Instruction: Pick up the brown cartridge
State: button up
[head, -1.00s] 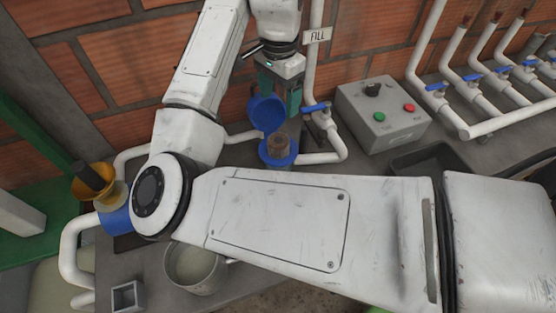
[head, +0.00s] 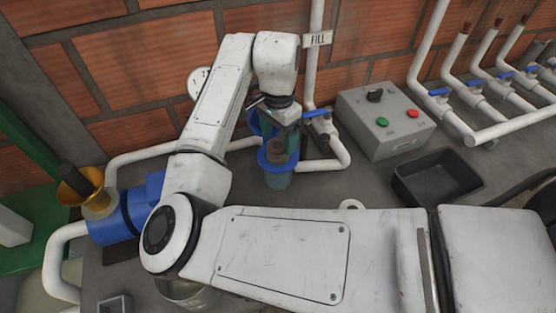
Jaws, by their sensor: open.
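The brown cartridge (head: 277,154) stands in a blue-rimmed filter housing (head: 276,181) with a clear lower part, on the bench near the brick wall. Only part of its brown side shows. My gripper (head: 279,152) points down at the housing, with its teal fingers open at the cartridge's upper part. The near parts of the gripper hide the cartridge's top. I cannot tell whether the fingers touch it. The blue lid (head: 254,122) of the housing stands open behind, partly hidden by my gripper.
A white pipe (head: 330,158) with a blue-handled valve (head: 317,113) stands close right of the gripper. A grey control box (head: 382,118) and a black tray (head: 437,178) are farther right. A brass funnel (head: 82,187) is at the left. A metal cup (head: 187,291) is partly behind my arm.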

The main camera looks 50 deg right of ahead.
aim_at(278, 145)
jog(key=shift+w+f, duration=0.1)
jog(key=shift+f, duration=1.9)
jog(key=shift+c, duration=0.2)
jog(key=c, duration=1.2)
